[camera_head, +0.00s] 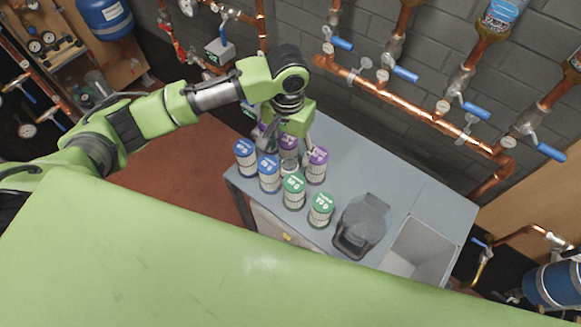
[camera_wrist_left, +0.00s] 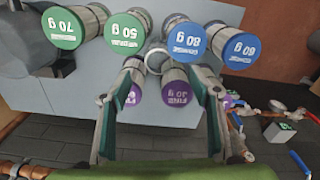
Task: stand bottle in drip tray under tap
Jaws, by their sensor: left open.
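My left gripper (camera_head: 288,152) is open over the bench, pointing down among several weight-labelled cylinders. In the left wrist view my left gripper (camera_wrist_left: 163,80) has its fingers spread, with a small pale round-mouthed item (camera_wrist_left: 157,60) between and beyond the tips. It may be the bottle, but cylinders and fingers hide most of it; I cannot tell if the fingers touch it. A grey open rectangular basin (camera_head: 422,245) at the bench's right end may be the drip tray; I cannot be sure. Which tap is meant is unclear. My right gripper is not in view.
Blue (camera_head: 246,157), green (camera_head: 294,192) and purple (camera_head: 316,166) cylinders crowd the gripper. A dark grey container (camera_head: 362,226) stands between them and the basin. Copper pipes (camera_head: 400,95) with blue-handled valves run along the wall behind. The bench top behind the container is clear.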

